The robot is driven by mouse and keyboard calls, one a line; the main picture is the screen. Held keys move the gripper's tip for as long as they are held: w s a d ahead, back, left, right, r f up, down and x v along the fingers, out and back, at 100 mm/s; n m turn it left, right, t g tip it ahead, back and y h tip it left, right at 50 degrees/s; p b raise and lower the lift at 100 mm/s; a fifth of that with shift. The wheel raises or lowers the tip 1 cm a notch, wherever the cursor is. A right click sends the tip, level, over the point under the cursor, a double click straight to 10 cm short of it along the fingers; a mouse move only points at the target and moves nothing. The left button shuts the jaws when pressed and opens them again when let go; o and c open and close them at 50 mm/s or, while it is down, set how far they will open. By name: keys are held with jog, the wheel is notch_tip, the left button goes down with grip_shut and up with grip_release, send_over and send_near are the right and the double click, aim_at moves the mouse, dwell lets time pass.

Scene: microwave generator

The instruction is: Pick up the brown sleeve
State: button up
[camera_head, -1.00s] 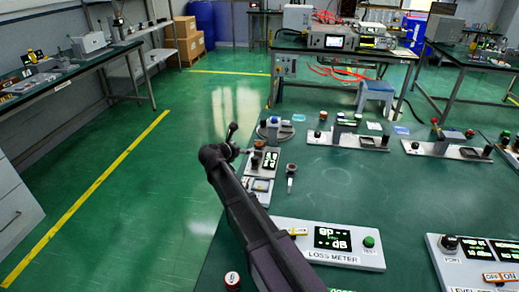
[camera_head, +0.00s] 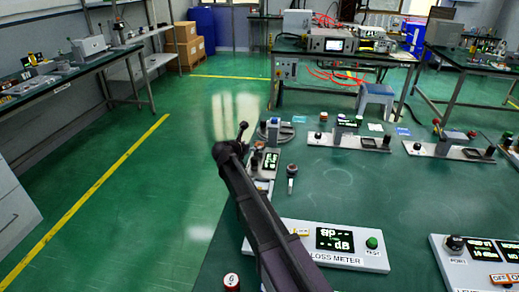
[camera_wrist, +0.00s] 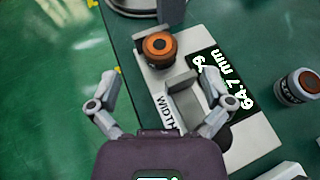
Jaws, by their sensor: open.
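A short dark cylinder with an orange-brown ring top (camera_wrist: 160,47) stands upright at the far end of a pale width gauge (camera_wrist: 215,140) in the wrist view. A second dark cylinder with an orange-brown top (camera_wrist: 297,87) stands on the table to the right of the gauge; it also shows in the head view (camera_head: 292,171). I cannot tell for sure which is the brown sleeve. My gripper (camera_wrist: 160,82) is open and empty above the gauge, its fingers spread either side of the gauge's grey jaws (camera_wrist: 182,90). The first cylinder lies just beyond the fingertips, apart from them.
The gauge's display (camera_wrist: 225,80) reads 64.7 mm. A round grey base (camera_head: 276,131) is beyond the gauge. The table's left edge runs close beside the gauge.

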aim_at(259, 145)
jog(key=b+x, duration=0.1)
jog(key=x, duration=0.1)
jog(key=b+x, duration=0.1)
jog(key=x, duration=0.1)
jog(key=shift+a+f, duration=0.1)
jog(key=shift+f, duration=0.25)
jog(key=shift+w+d+f, duration=0.15)
jog(key=shift+w+d, duration=0.15)
jog(key=shift+w, duration=0.1)
jog(key=shift+c, duration=0.2)
jog(key=c, duration=1.3)
notch_tip(259, 145, up, 10)
jog(key=p, duration=0.9)
jog(key=shift+p, duration=0.3)
